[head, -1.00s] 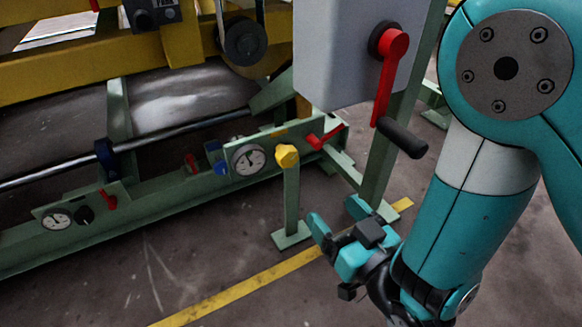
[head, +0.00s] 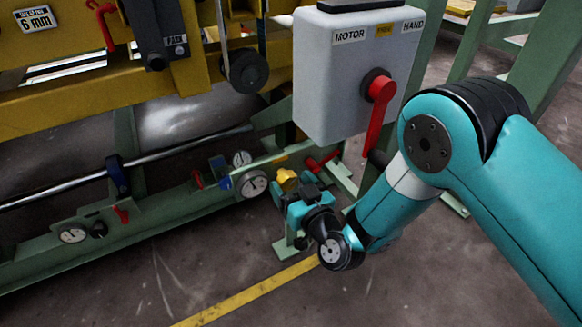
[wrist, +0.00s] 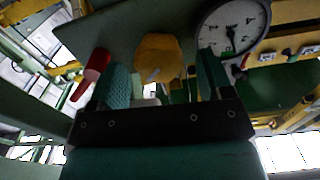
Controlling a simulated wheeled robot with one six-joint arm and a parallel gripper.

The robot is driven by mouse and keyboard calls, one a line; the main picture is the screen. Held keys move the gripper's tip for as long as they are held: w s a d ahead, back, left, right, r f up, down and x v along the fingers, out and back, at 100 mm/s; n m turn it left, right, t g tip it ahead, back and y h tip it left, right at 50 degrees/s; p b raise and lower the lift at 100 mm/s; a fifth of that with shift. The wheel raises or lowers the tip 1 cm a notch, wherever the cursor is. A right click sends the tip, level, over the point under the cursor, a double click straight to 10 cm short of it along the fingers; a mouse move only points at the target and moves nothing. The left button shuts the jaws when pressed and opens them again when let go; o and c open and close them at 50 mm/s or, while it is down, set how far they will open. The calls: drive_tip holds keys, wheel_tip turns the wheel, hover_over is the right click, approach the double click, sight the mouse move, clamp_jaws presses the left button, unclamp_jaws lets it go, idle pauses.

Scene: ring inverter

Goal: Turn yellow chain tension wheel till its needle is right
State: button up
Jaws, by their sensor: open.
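In the wrist view the wheel (wrist: 158,56) lies straight ahead, between the fingers' lines. My gripper (head: 292,199) is open in front of it, hiding part of the wheel and post; in the wrist view its two teal fingers (wrist: 162,82) stand either side of the wheel. I cannot tell whether they touch it. A white dial gauge (head: 253,183) sits just left of the wheel; it shows at the upper right of the wrist view (wrist: 234,28). Its exact needle reading is too small to tell.
A red lever (head: 322,162) is close right of the wheel. A grey motor box (head: 345,80) with a red crank handle (head: 377,112) hangs above, near my arm. Open floor lies in front.

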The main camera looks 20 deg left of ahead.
drive_tip(key=p, duration=0.3)
drive_tip(key=shift+w+a+r, duration=0.2)
drive_tip(key=shift+w+a, duration=0.05)
drive_tip(key=shift+a+f+p, duration=0.1)
drive_tip(key=shift+f+p, duration=0.2)
drive_tip(key=shift+p, duration=0.15)
drive_tip(key=c, duration=0.9)
